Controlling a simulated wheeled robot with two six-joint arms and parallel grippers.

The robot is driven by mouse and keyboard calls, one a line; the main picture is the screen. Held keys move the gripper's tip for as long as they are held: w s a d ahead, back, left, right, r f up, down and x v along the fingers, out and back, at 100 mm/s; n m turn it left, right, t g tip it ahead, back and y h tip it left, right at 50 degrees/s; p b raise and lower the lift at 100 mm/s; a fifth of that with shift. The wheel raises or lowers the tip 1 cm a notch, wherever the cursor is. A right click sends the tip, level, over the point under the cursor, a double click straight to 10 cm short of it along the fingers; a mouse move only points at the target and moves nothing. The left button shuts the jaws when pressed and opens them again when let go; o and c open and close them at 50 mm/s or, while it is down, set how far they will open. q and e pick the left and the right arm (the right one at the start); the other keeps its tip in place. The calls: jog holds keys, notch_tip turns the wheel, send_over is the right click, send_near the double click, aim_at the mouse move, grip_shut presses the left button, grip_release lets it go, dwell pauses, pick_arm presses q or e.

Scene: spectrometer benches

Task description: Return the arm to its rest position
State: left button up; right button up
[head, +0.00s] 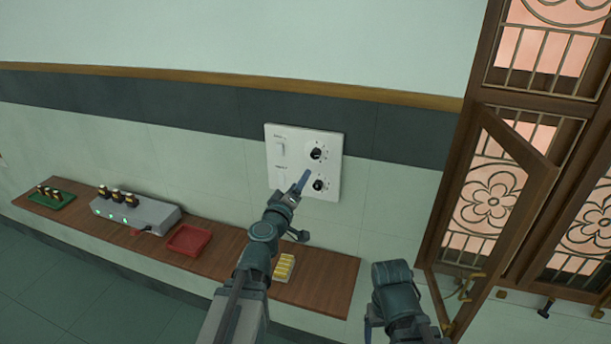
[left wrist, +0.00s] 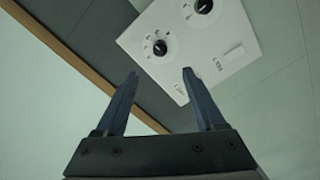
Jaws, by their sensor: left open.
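My left arm reaches up from the bottom of the head view toward a white wall panel. Its gripper (head: 303,181) is in front of the panel's lower part, near the lower knob. In the left wrist view my left gripper (left wrist: 160,75) has its two dark fingers apart, with nothing between them. The white panel (head: 275,165) has two black knobs and a switch; it also shows in the left wrist view (left wrist: 195,50), beyond the fingertips. My right arm shows at the bottom right of the head view, but its gripper is not visible.
A wooden shelf (head: 225,258) runs along the wall below. It bears a green tray (head: 62,201), a grey device (head: 150,212) with dark-topped vials, a red tray (head: 178,248) and a yellow block rack (head: 285,268). An open wooden lattice window (head: 490,190) stands at right.

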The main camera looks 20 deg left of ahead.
pick_arm(q)
jog(key=s+d+f+m+g+h+b, duration=0.4)
jog(key=d+f+m+g, duration=0.15)
jog(key=d+f, duration=0.45)
jog(key=s+d+f+m+g+h+b, duration=0.35)
jog(key=s+d+f+m, duration=0.2)
jog(key=d+f, duration=0.45)
jog(key=s+d+f+m+g+y+b, duration=0.25)
jog(key=s+f+g+y+b, duration=0.2)
jog(key=s+f+g, duration=0.55)
jog(key=s+a+f+y+b, duration=0.1)
jog(key=s+a+f+y, duration=0.4)
jog(key=a, duration=0.1)
jog(key=shift+s+a+f+m+t+b, duration=0.2)
jog(key=shift+s+f+m+t+b, duration=0.1)
jog(key=shift+f+m+b, duration=0.1)
